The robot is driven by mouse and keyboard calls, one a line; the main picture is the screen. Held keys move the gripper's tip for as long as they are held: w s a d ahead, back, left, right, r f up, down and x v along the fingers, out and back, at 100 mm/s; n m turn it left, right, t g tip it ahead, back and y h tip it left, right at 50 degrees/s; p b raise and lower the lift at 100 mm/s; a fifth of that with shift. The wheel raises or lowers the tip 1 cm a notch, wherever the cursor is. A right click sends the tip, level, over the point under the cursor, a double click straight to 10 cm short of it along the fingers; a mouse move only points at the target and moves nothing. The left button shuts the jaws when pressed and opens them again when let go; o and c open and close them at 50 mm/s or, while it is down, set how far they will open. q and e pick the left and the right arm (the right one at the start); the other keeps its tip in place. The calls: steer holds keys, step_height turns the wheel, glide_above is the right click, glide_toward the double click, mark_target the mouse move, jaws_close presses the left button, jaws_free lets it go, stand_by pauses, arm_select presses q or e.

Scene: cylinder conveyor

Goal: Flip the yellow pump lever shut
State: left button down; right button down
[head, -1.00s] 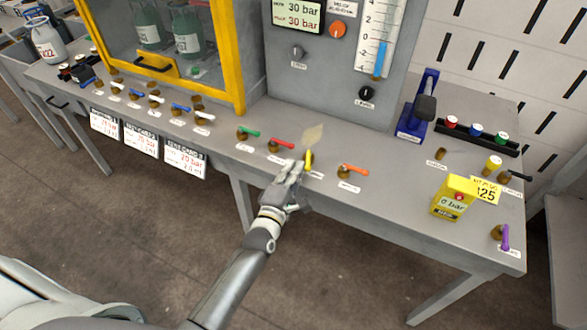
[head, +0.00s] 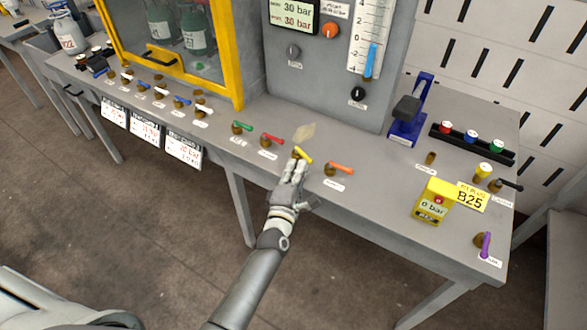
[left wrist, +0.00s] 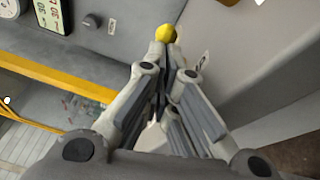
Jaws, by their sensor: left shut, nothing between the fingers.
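The yellow pump lever (head: 304,155) is on the front part of the grey bench top, between a red lever and an orange lever. It slants down to the right, a little steeper than those two. My left gripper (head: 298,165) is shut with nothing held, just in front of the lever, its tips at or very near it. The gripper partly hides the lever's base. In the left wrist view, a rounded yellow end of the lever (left wrist: 165,33) shows just beyond the shut fingertips (left wrist: 162,64); whether they touch is unclear. My right gripper is not in view.
The red lever (head: 272,139) and a green lever (head: 242,126) are to the left. The orange lever (head: 341,168) is close on the right. A grey panel (head: 340,100) rises behind.

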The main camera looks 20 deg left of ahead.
arm_select(q)
steer(key=shift+w+d, duration=0.15)
steer(key=shift+d, duration=0.3)
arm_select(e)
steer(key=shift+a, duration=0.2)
arm_select(q)
steer(key=shift+w+d, duration=0.1)
steer(key=shift+d, duration=0.1)
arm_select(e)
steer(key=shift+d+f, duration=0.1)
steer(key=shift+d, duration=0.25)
arm_select(q)
steer(key=s, duration=1.2)
steer(key=shift+d+f, duration=0.3)
steer(key=shift+d, duration=0.1)
